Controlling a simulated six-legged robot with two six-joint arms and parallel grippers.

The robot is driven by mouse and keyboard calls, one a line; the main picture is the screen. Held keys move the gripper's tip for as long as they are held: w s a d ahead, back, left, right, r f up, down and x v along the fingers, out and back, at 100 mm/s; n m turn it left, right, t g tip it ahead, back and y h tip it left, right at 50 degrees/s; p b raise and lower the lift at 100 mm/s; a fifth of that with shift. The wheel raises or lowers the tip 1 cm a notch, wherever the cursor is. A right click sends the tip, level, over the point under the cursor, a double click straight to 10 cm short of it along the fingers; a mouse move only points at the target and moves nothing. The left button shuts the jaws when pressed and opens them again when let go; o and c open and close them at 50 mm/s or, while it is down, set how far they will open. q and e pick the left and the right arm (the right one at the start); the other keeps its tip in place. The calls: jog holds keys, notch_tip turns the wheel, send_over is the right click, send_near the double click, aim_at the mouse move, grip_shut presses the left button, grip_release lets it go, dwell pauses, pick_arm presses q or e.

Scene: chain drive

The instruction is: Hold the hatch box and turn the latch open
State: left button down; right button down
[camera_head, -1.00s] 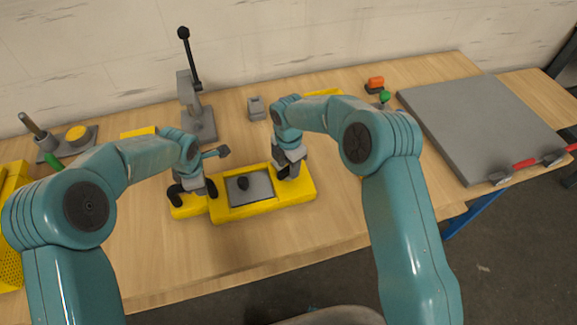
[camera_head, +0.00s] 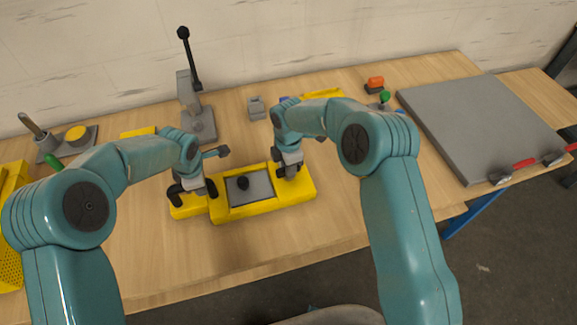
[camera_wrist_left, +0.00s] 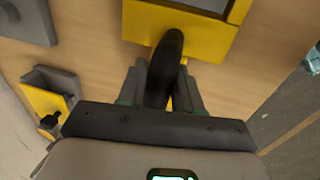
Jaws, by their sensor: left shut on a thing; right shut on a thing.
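My right gripper (camera_head: 288,172) is shut at the box's right end, on a small dark part that I take for the latch. The fingers mostly hide that part, so its angle is unclear.
A grey lever stand (camera_head: 199,124) with a black-knobbed rod is behind the box. A small grey block (camera_head: 256,108) stands near it. A large grey plate (camera_head: 482,125) with red handles lies at right. The bench front is clear.

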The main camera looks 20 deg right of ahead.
pick_arm(q)
jog(key=shift+f, duration=0.1)
pick_arm(e)
jog(key=shift+m, duration=0.7)
jog(key=c, duration=1)
grip_release()
jog(key=shift+c, duration=0.2)
notch_tip(320, 180, up, 12)
